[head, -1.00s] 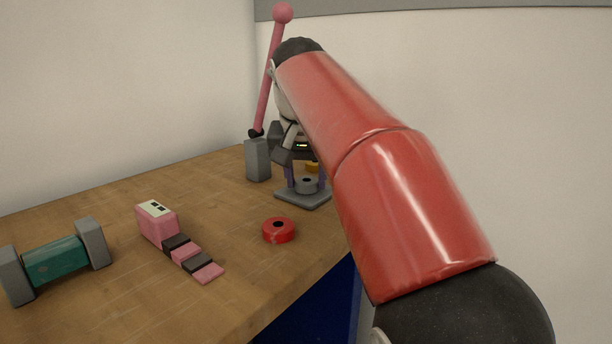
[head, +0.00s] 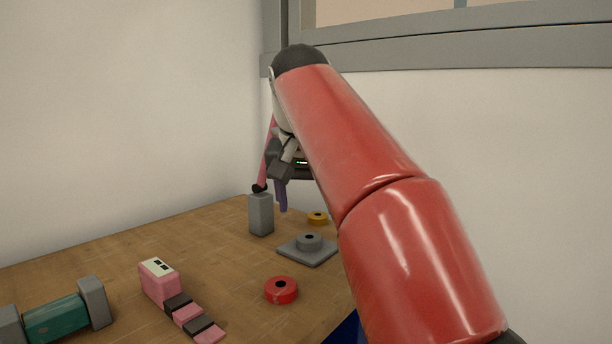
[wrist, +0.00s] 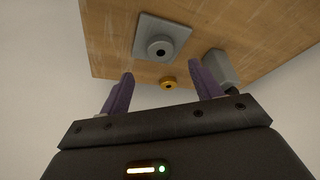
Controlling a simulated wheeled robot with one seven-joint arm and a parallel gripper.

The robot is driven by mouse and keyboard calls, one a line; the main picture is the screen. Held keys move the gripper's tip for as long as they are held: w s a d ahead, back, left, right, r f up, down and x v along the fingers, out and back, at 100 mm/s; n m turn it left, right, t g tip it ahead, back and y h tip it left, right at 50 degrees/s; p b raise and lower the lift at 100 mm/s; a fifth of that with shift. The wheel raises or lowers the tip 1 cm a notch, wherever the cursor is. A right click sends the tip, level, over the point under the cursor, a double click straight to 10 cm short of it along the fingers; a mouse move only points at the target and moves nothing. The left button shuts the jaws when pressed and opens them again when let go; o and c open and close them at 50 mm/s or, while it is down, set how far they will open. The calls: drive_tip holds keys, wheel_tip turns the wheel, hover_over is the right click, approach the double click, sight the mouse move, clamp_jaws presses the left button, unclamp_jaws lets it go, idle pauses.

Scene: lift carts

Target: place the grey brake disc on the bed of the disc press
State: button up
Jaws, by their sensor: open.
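The grey brake disc (head: 309,241) lies flat on the square grey bed (head: 293,256) of the disc press. In the wrist view the disc (wrist: 160,47) sits near the middle of the bed (wrist: 181,30), with a dark centre hole. My gripper (wrist: 164,80) is open and empty, its purple fingers spread apart. In the head view only part of my gripper (head: 282,195) shows, raised above the table and clear of the disc; my arm hides the rest. The press's pink lever (head: 266,155) stands behind, partly hidden by my gripper.
A grey block (head: 261,215) stands left of the bed. A yellow ring (head: 317,218) lies behind it and a red ring (head: 281,291) in front. A pink and black segmented piece (head: 160,283) and a teal piece with grey ends (head: 56,318) lie at the left.

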drive_tip(key=shift+v, duration=2.1)
drive_tip(key=s+d+f+y, duration=0.1)
drive_tip(key=s+d+f, duration=0.1)
drive_tip(key=d+f, duration=0.3)
drive_tip(key=s+d+f, duration=0.2)
drive_tip(key=s+d, duration=0.1)
drive_tip(key=d, duration=0.4)
drive_tip(key=s+d+f, duration=0.2)
drive_tip(key=s+f, duration=0.6)
drive_tip(key=f, duration=0.4)
drive_tip(key=s+d+f+n+t, duration=0.1)
drive_tip(key=s+d+f, duration=0.1)
drive_tip(key=s+f, duration=0.6)
wheel_tip(320, 180, down, 4)
drive_tip(key=shift+d+r+h, duration=0.1)
drive_tip(key=shift+d+h, duration=0.05)
drive_tip(key=shift+h, duration=0.15)
